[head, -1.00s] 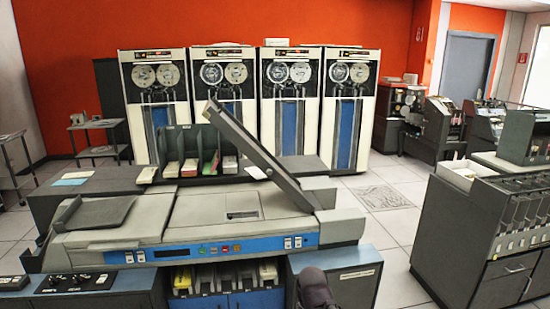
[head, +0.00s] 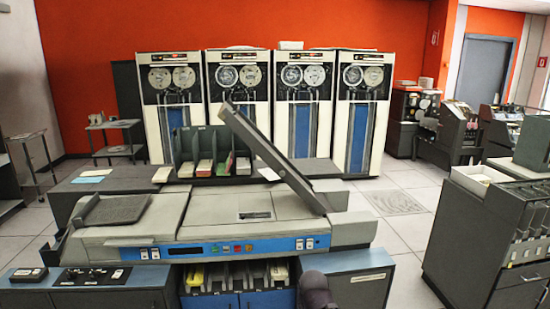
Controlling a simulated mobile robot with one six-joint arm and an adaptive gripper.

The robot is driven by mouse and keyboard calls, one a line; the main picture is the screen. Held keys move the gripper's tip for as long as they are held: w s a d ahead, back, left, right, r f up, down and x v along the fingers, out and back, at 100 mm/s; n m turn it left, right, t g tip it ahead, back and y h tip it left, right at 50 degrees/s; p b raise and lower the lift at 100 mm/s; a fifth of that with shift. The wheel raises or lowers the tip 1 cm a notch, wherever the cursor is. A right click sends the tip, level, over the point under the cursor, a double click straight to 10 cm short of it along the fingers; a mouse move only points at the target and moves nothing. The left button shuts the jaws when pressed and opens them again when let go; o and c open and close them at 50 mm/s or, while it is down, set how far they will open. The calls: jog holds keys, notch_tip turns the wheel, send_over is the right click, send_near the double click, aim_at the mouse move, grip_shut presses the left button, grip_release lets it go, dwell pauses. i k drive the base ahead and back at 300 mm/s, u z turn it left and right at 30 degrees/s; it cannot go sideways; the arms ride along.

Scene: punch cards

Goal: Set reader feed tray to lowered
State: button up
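The card reader (head: 190,235) is a long beige and grey machine with a blue control strip (head: 215,250) on its front, in the middle of the head view. A long dark tray (head: 275,160), which looks like the feed tray, is tilted steeply up, its high end to the left and its low end at the machine's right side. A shorter grey tray (head: 115,210) sits low at the machine's left end. A dark rounded part of my arm shows at the bottom edge, in front of the machine. My gripper's fingers are not in view, and nothing touches the tray.
Several card racks (head: 205,167) stand behind the reader. A dark console (head: 95,280) is at front left, and a grey cabinet (head: 495,225) at right. Open floor (head: 405,235) lies between reader and cabinet. Tape drives (head: 300,110) line the orange back wall.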

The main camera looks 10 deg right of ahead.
aim_at(231, 115)
jog(key=u, duration=0.05)
jog(key=i, duration=0.9)
jog(key=z, duration=0.05)
